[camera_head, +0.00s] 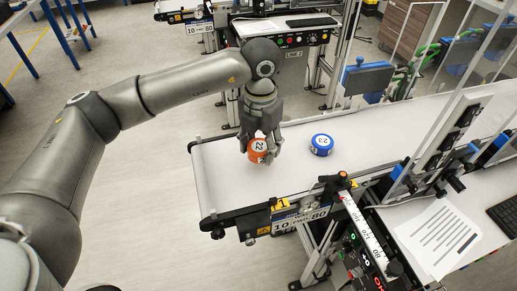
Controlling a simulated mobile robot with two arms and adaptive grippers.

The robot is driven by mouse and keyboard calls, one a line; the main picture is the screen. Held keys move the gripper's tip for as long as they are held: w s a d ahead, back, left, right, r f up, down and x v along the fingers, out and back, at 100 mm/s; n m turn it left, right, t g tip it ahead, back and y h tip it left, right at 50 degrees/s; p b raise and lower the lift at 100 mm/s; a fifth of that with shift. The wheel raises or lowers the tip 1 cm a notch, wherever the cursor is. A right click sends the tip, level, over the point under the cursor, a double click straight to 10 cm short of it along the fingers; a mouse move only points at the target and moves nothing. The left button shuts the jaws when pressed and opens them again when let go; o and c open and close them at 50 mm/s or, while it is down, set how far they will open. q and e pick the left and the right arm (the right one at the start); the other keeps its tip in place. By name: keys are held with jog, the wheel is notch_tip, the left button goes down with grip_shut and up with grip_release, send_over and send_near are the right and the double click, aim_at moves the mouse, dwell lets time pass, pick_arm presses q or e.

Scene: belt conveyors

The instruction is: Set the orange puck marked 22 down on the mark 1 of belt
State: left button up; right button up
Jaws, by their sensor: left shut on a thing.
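The orange puck marked 22 (257,151) is between the fingers of my left gripper (264,146), over the white belt (225,182) near its left end. The gripper points down and is shut on the puck. I cannot tell whether the puck touches the belt. The yellow mark 1 (281,204) is on the belt's front edge, below and right of the puck in the picture. My right gripper is not in view.
A blue puck (321,144) stands on the belt just right of my gripper. A sensor post (343,181) stands at the belt's front edge. Papers (437,240) and a keyboard lie at the right. The belt's left end is clear.

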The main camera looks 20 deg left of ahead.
aim_at(258, 152)
pick_arm(q)
jog(key=shift+w+a+f, duration=0.2)
jog(key=shift+f, duration=0.05)
notch_tip(258, 152, down, 3)
jog(key=shift+w+a+r+p, duration=0.1)
jog(key=shift+w+a+p, duration=0.05)
jog(key=shift+p, duration=1.05)
jog(key=shift+f, duration=0.45)
jog(key=shift+f, duration=0.1)
jog(key=o, duration=0.7)
jog(key=shift+f, duration=0.1)
jog(key=shift+c, duration=0.2)
jog(key=o, duration=0.5)
